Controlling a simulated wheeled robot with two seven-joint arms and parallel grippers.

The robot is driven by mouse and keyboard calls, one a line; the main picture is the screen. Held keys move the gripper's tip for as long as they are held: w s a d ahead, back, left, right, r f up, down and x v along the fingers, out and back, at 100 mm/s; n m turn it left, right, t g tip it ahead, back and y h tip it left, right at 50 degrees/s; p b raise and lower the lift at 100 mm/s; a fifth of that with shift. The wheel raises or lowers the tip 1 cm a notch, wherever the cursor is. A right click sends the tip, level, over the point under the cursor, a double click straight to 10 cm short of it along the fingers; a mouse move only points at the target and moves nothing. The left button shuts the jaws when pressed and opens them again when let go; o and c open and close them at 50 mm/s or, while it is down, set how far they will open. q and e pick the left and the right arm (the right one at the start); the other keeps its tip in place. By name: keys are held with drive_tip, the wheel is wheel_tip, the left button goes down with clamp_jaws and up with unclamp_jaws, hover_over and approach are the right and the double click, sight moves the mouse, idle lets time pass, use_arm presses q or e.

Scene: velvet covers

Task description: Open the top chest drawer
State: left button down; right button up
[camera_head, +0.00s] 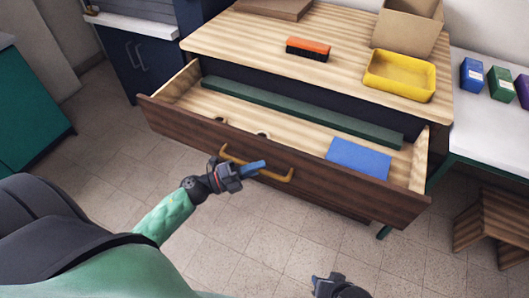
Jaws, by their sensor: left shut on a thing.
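The wooden chest (345,40) stands ahead with its top drawer (185,128) pulled well out, its inside showing. The drawer's brown front faces me and carries a yellow-brown bar handle (275,174). My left gripper (254,168) is at the handle's middle, its blue fingers shut on the bar and partly hiding it. My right gripper (330,282) is low at the bottom edge, away from the chest and partly cut off; its jaws are not clear.
The drawer holds a long green bar (300,112), a blue flat item (358,157) and small round things. On the chest top are an orange-topped brush (308,49), a yellow tray (400,92) and a cardboard box (408,28). A wooden stool (490,225) stands right. Tiled floor is clear in front.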

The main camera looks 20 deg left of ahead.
use_arm(q)
drive_tip(key=shift+s+a, duration=0.1)
drive_tip(key=shift+s, duration=1.8)
drive_tip(key=c, duration=1.4)
unclamp_jaws()
